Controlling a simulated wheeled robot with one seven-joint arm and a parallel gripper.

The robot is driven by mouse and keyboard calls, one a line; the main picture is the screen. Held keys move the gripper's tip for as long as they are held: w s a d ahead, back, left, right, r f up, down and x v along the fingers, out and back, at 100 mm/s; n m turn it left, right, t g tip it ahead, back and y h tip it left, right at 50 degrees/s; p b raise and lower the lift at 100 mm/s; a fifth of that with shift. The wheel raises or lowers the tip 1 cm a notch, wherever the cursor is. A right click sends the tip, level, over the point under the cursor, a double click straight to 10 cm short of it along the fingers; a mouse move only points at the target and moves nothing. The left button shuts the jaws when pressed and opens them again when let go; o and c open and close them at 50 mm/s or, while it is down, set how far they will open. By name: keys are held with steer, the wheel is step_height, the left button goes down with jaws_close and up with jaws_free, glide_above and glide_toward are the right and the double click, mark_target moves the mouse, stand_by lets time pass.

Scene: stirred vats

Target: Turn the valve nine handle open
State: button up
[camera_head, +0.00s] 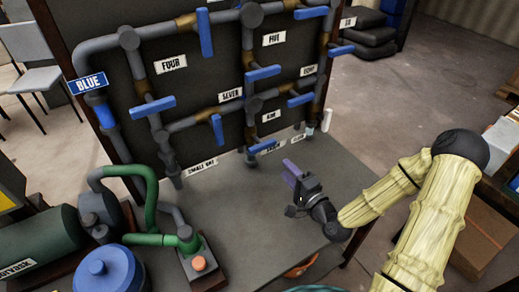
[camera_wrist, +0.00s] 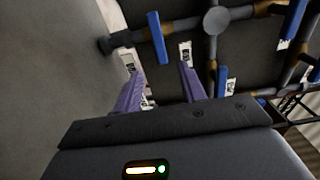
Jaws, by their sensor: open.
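Blue valve handles sit on grey pipes with brown fittings on a dark upright panel. I cannot read a label for valve nine, so I cannot tell which handle it is. Low on the panel, one blue handle (camera_head: 264,146) lies nearly level above partly hidden labels. My gripper (camera_head: 290,170) is in front of the panel's lower part, over the grey table, its purple fingers apart and empty. In the wrist view, my gripper (camera_wrist: 160,78) points at the pipes. A blue handle (camera_wrist: 158,38) stands beyond the fingertips, roughly between them, and does not appear to touch them.
Readable labels include FOUR (camera_head: 171,64), FIVE (camera_head: 274,38) and SEVEN (camera_head: 231,95). A green pump hose (camera_head: 150,205), a blue lidded vessel (camera_head: 100,272) and an orange button (camera_head: 199,263) stand at the left. The grey table (camera_head: 240,215) is clear left of my gripper.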

mark_target(264, 148)
steer(key=shift+w+a+f+b, duration=0.25)
steer(key=shift+a+b, duration=0.1)
steer(key=shift+b, duration=1.65)
steer(key=b+x, duration=0.1)
steer(key=x, duration=1.3)
steer(key=shift+w+a+r, duration=0.2)
steer(key=shift+a, duration=0.2)
jaws_close()
